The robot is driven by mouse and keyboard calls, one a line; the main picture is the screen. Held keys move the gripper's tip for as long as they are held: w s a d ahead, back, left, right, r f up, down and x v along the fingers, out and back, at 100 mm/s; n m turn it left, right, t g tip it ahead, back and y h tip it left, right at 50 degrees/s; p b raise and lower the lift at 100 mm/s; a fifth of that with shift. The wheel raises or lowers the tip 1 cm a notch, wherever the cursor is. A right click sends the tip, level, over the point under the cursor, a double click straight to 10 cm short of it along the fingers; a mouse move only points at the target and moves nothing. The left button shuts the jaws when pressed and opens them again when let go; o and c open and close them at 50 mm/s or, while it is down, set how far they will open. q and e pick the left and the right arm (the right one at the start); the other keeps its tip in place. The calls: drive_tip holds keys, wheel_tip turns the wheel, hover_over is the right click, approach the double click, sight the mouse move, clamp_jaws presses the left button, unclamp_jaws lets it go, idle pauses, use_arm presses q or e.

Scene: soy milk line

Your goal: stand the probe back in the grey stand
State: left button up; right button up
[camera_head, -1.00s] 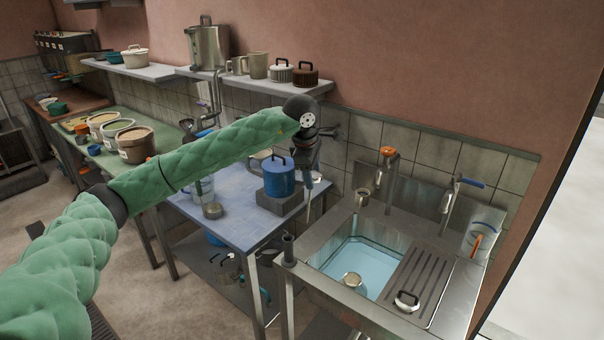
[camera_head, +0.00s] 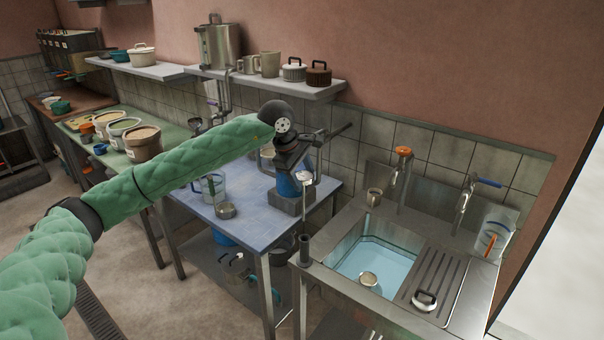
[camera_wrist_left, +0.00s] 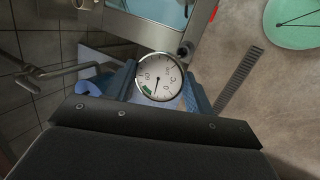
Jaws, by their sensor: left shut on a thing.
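The probe (camera_head: 304,178) has a round white dial and a thin stem that points down. My left gripper (camera_head: 301,170) is shut on it and holds it in the air. In the left wrist view the dial (camera_wrist_left: 159,77) faces the camera between the two fingers, hiding the stem. The grey stand (camera_head: 304,250) appears to be the dark upright tube at the sink's near left corner. The tube's round mouth (camera_wrist_left: 185,49) shows beyond the dial in the wrist view. My right gripper is not in view.
A blue pot (camera_head: 285,183) on a grey block stands behind my gripper on the blue-topped table (camera_head: 257,222). The steel sink (camera_head: 350,308) holds water and has taps behind it. A clear jug (camera_head: 496,232) stands at its right. A metal cup (camera_head: 226,210) is left of the block.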

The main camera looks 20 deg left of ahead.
sight(304, 191)
use_arm(q)
drive_tip(key=shift+d+f, duration=0.3)
drive_tip(key=shift+f, duration=0.6)
drive_tip(key=shift+a+f, duration=0.15)
drive_tip(key=shift+f, duration=1.35)
drive_tip(key=shift+f+b, duration=0.25)
drive_tip(key=shift+b, duration=0.35)
drive_tip(key=shift+f+b, duration=0.2)
drive_tip(key=shift+b, duration=0.1)
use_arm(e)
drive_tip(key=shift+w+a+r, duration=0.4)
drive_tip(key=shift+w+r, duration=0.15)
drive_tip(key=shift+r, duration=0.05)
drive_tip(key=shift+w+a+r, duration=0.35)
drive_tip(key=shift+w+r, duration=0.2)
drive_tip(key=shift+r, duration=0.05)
use_arm(q)
drive_tip(key=shift+w+b, duration=0.1)
drive_tip(key=shift+b, duration=0.5)
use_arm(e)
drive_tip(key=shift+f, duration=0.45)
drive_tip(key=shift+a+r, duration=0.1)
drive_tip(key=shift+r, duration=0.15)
